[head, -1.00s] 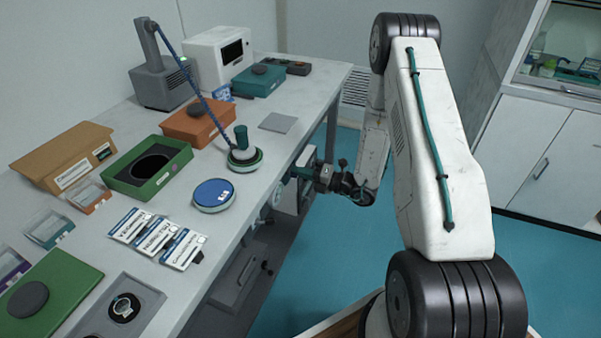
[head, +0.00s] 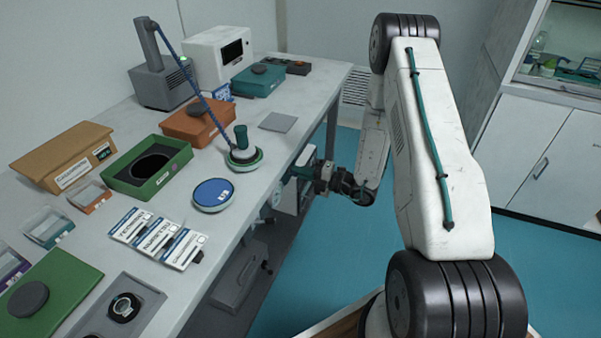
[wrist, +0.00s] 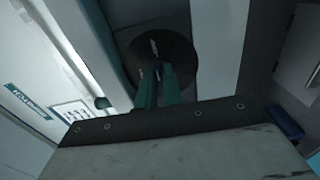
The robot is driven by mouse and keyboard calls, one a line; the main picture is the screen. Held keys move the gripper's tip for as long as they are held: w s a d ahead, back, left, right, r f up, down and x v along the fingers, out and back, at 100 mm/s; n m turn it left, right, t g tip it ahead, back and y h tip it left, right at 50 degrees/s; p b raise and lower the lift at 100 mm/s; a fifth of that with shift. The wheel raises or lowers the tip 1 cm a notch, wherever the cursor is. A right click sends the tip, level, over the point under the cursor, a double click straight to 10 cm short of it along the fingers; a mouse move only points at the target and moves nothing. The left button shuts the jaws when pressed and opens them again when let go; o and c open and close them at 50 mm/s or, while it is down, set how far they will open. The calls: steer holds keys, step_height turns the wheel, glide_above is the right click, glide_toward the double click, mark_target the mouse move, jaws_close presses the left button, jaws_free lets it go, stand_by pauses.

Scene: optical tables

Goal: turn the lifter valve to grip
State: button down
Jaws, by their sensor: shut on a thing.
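My gripper (head: 300,173) is at the table's front edge in the head view, pointing left at the valve there. In the wrist view its two teal fingers (wrist: 157,87) are shut close together in front of a dark round valve dial (wrist: 152,58) with a small white mark. They hold the valve's handle, mostly hidden between them. The dial's labels cannot be read. The lifter (head: 243,155), a round pad with a green knob on a blue coiled hose, stands on the table. The hose runs to a grey post unit (head: 163,85).
A blue-topped round disc (head: 213,194), a green box (head: 148,167), an orange box (head: 198,123) and several label cards sit on the table (head: 262,185). A white, labelled panel (wrist: 60,75) is close left of my fingers. The teal floor right of the table is open.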

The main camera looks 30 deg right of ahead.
steer(key=c, duration=1.6)
jaws_free()
steer(key=shift+d, duration=0.1)
steer(key=shift+o, duration=0.2)
steer(key=v, duration=0.7)
steer(key=shift+s+d, duration=0.2)
steer(key=shift+s, duration=0.1)
